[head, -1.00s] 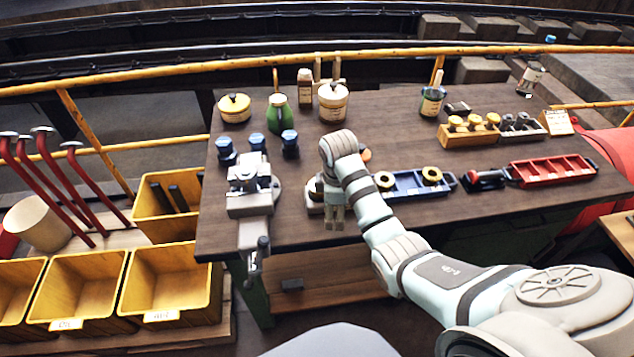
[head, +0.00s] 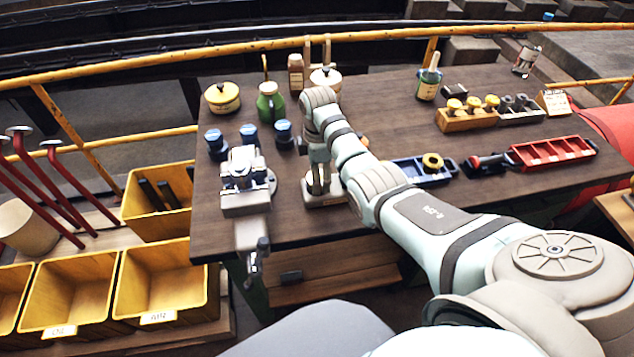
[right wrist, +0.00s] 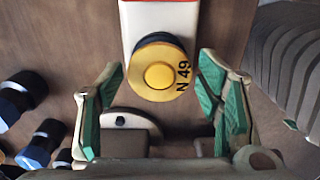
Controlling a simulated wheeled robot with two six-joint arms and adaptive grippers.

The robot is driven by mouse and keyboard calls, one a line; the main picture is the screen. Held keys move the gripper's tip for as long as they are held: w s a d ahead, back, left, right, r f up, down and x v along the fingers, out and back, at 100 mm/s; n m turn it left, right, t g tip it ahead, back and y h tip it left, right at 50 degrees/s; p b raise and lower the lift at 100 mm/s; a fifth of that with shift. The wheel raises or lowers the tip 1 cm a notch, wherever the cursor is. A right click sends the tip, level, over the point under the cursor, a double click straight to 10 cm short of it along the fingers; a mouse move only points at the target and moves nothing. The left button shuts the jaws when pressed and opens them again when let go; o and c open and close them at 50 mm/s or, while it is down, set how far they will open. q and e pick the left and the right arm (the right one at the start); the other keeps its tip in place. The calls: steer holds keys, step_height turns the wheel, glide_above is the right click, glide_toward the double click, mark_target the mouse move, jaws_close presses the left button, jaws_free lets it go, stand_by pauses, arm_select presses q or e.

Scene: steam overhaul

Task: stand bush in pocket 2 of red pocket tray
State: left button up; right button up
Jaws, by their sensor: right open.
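The red pocket tray (head: 552,152) lies at the right of the bench with several pockets that look empty. A yellow ring-shaped bush (head: 433,161) sits in the blue tray (head: 436,179), partly hidden behind my right arm. My right gripper (head: 318,186) points down over a pale base (head: 324,201) on the bench, right of the vice. In the right wrist view it is open (right wrist: 165,110), with green-padded fingers apart. A round yellow piece (right wrist: 159,76) marked "N 49", with a dark collar, shows beyond and between them, untouched. My left gripper is not in view.
The grey vice (head: 245,185) and several blue-headed bolts (head: 248,134) stand left of my right gripper. A wooden block with yellow-topped pieces (head: 466,118) is behind the trays. A green can (head: 270,103) and a bottle (head: 428,82) stand at the back.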

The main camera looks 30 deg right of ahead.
steer(key=shift+w, duration=0.2)
steer(key=shift+s+r, duration=0.15)
steer(key=shift+s, duration=0.05)
steer(key=c, duration=1.3)
steer(key=shift+w+r+p, duration=0.15)
steer(key=shift+r+p, duration=0.75)
steer(key=shift+r, duration=0.25)
steer(key=shift+c, duration=0.2)
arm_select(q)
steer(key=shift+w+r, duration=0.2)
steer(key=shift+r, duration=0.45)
arm_select(e)
steer(key=shift+r, duration=0.8)
